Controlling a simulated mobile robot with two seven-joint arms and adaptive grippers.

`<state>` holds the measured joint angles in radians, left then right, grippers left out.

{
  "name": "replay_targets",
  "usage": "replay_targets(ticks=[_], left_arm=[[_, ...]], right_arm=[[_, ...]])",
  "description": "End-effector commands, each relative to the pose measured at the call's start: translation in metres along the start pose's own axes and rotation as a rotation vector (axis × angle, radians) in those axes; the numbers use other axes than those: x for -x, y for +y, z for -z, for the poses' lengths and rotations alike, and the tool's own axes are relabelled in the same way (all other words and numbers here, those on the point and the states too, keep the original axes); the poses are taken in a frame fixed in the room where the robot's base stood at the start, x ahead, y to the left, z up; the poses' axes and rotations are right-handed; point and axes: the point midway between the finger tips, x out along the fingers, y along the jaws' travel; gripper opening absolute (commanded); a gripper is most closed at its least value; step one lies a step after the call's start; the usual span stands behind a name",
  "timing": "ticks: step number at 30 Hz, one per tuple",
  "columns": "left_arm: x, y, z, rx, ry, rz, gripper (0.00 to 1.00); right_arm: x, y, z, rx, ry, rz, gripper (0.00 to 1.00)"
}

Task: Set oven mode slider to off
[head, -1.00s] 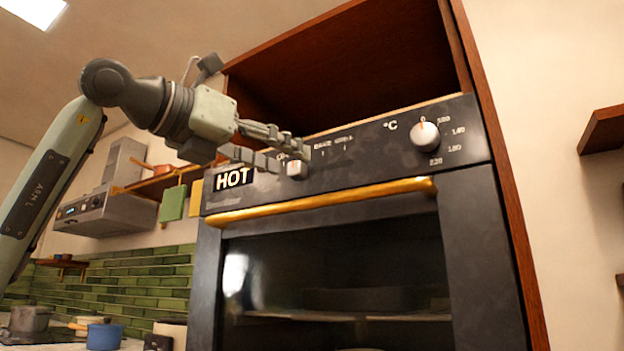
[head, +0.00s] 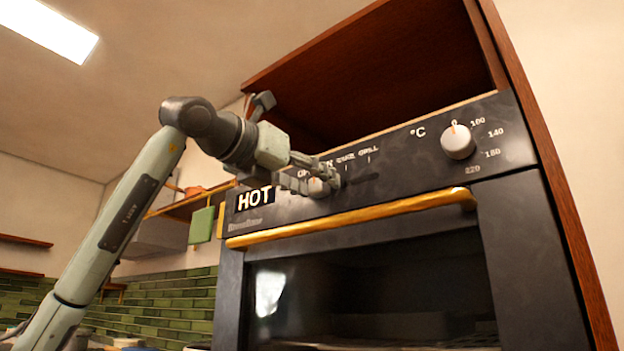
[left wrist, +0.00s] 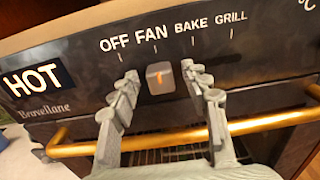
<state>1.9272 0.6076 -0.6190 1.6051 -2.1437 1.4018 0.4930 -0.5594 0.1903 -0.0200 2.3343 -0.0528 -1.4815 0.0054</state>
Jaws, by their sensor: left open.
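The oven mode slider (left wrist: 160,78) is a small pale square knob with an orange mark. It sits below the FAN label on the dark control panel (left wrist: 265,55), to the right of OFF. It also shows, partly covered, in the head view (head: 318,188). My left gripper (left wrist: 159,71) is open at the panel, one finger on each side of the knob. Gaps show between the knob and both fingers in the left wrist view. In the head view my left gripper (head: 322,181) partly covers the labels. My right gripper is not in view.
A gold handle bar (head: 350,217) runs across the oven just below the panel. A round temperature knob (head: 458,142) stands out at the panel's right. A lit HOT sign (head: 255,198) is left of the slider. An open wooden recess (head: 380,65) lies above.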

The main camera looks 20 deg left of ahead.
Motion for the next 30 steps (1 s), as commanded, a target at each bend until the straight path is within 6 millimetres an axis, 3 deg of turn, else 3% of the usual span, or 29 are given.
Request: replay_targets(ticks=[6,18,26,30], left_arm=[[-0.001,0.0,0.0,0.0,0.0,0.0,0.47],[0.0,0.0,0.0,0.0,0.0,0.0,0.0],[0.0,0.001,0.0,0.0,0.0,0.0,0.0],[-0.001,0.014,-0.001,0.003,0.001,-0.002,0.0]], right_arm=[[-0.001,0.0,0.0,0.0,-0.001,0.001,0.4],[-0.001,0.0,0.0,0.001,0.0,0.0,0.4],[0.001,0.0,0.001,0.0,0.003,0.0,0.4],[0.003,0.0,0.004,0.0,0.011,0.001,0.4]])
